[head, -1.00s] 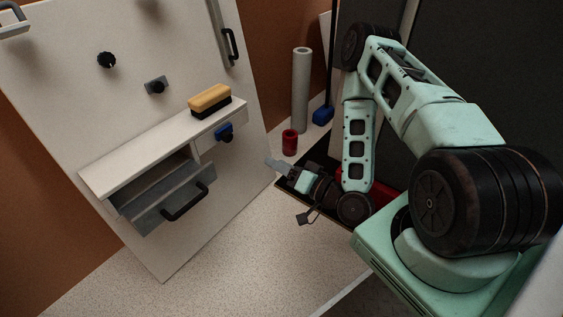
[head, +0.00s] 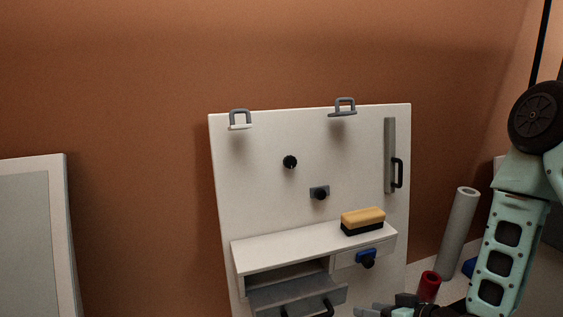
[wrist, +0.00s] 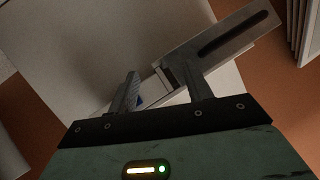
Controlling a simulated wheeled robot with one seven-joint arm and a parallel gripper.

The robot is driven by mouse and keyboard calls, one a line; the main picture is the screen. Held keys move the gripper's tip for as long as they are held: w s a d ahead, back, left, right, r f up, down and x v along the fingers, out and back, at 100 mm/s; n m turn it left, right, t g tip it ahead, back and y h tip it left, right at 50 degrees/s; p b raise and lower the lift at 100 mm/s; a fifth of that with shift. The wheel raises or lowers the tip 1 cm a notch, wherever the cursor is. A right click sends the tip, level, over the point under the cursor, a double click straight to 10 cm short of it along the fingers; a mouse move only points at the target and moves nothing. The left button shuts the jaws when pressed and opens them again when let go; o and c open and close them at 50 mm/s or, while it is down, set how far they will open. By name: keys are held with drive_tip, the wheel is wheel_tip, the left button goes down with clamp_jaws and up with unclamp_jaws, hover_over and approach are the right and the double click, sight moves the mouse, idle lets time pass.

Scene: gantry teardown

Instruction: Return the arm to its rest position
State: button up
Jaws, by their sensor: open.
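My gripper (wrist: 164,92) is open in the wrist view, its two grey fingers apart with nothing held between them. In the head view my gripper (head: 375,310) shows only partly at the bottom edge, just below and right of the drawer unit. My pale green arm (head: 502,250) rises along the right side of the head view, bent at a dark joint near the top right.
A white panel (head: 250,190) carries two grey hooks, a black knob (head: 290,162), a handle strip and a shelf (head: 290,252) with a yellow-black sponge (head: 363,220). A grey drawer (head: 300,295) hangs open. A red cylinder (head: 428,287) and grey roll (head: 458,235) stand right.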

drive_tip(key=s+a+r+n+g+h+p, duration=0.1)
drive_tip(key=s+a+r+n+g+h, duration=0.25)
drive_tip(key=s+r, duration=0.7)
drive_tip(key=s+a+r+n+g+h, duration=0.1)
drive_tip(key=s+a+r+g+h, duration=0.4)
drive_tip(key=s+r, duration=0.55)
wheel_tip(320, 180, up, 36)
drive_tip(key=d+y+p, duration=0.1)
drive_tip(key=d+p, duration=0.1)
drive_tip(key=p, duration=3.6)
drive_tip(key=shift+s+f+g, duration=0.25)
drive_tip(key=shift+s+g, duration=0.1)
drive_tip(key=shift+s, duration=0.05)
